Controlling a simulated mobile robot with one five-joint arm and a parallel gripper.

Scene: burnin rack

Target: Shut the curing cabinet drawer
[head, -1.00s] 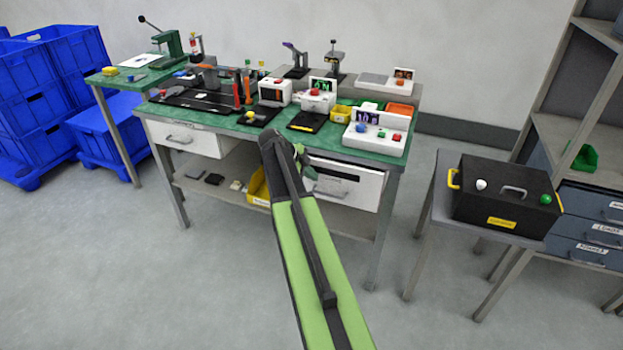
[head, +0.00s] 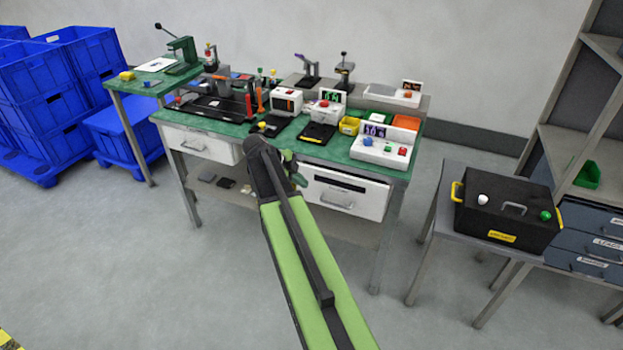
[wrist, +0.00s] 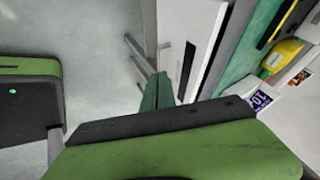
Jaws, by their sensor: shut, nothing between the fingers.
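The white curing cabinet drawer front (head: 343,203) sits under the right part of the green-topped bench (head: 225,128). It has a dark slot and a handle. How far it stands out is hard to tell. In the wrist view, the white front (wrist: 176,25) and its dark slot lie just beyond the fingers. My gripper (head: 298,172) is at the drawer's upper left in the head view, shut and empty. Its green fingers also show in the wrist view (wrist: 158,92). Contact with the drawer cannot be told. My arm hides the area left of the drawer.
Another white drawer (head: 200,144) with a handle is at the bench's left. A side table (head: 440,225) with a black box (head: 507,214) stands right, beside a shelf rack. Blue crates (head: 40,90) are stacked left. Open floor lies in front of the bench.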

